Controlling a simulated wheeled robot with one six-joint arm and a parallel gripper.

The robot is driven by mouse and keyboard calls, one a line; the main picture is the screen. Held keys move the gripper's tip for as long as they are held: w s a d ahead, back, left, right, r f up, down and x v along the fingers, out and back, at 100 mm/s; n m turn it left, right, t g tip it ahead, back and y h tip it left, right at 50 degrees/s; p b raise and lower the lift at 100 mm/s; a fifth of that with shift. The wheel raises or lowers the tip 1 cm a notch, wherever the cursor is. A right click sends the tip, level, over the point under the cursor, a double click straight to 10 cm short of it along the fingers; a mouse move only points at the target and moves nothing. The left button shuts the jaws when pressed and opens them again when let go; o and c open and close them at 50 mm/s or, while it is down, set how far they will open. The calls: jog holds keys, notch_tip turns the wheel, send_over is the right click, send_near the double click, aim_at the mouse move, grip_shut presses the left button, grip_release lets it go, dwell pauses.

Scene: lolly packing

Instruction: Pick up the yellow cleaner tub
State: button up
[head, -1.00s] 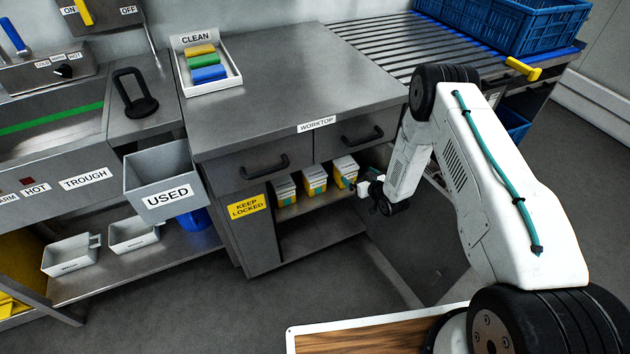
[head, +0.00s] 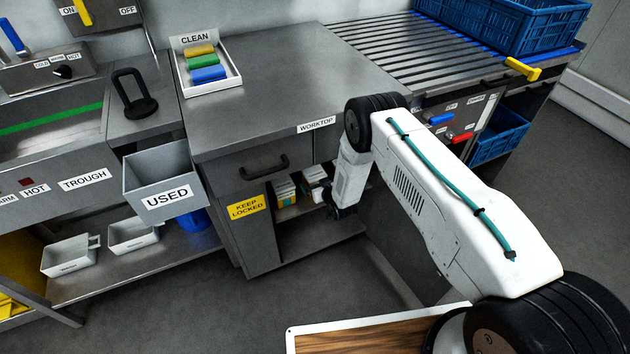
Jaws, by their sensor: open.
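Small tubs stand in a row on the shelf of the open compartment under the worktop. The left tub (head: 285,190) shows, with yellow on it. Beside it a second tub (head: 314,174) is partly covered, and the right tub, which looked yellowest earlier, is hidden behind my arm. My gripper (head: 326,196) is open at the compartment mouth, in front of the middle and right tubs. Its fingers are small and dark here, and I cannot tell whether they touch a tub or are around one.
The worktop (head: 290,85) overhangs the compartment, with a drawer (head: 258,165) above. A locked door (head: 247,232) bounds the opening on the left. The grey USED bin (head: 165,195) stands further left. The lower shelf (head: 315,238) looks empty.

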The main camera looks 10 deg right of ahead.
jog(key=x, duration=0.5)
jog(key=shift+d+r, duration=0.1)
jog(key=shift+d, duration=0.05)
jog(key=c, duration=1.3)
jog(key=shift+w, duration=0.1)
jog(key=shift+c, duration=1.1)
jog(key=shift+r, duration=0.15)
